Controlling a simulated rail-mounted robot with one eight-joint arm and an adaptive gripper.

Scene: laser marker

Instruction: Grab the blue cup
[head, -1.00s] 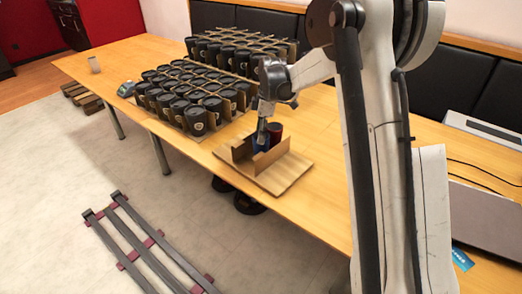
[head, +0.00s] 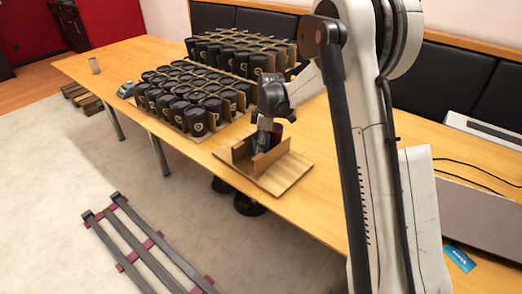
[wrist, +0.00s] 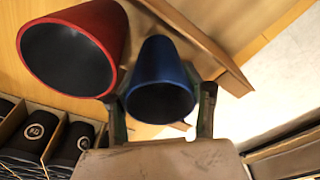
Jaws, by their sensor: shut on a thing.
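The blue cup (wrist: 160,72) sits between the two fingers of my gripper (wrist: 162,108) in the wrist view, its dark open mouth facing the camera. My gripper is shut on it, one finger at each side. In the head view my gripper (head: 264,130) is over the wooden holder, and the blue cup is mostly hidden by the fingers and holder walls. A red cup (wrist: 92,38) stands close beside the blue cup, to its left in the wrist view. The wooden holder (head: 290,172) has a flat base and upright walls around the cups.
Several dark cups in cardboard dividers (head: 190,100) fill the table behind and left of the holder. A grey device (head: 480,208) lies at the right with a blue card (head: 459,257) nearby. The table's front edge is close to the holder.

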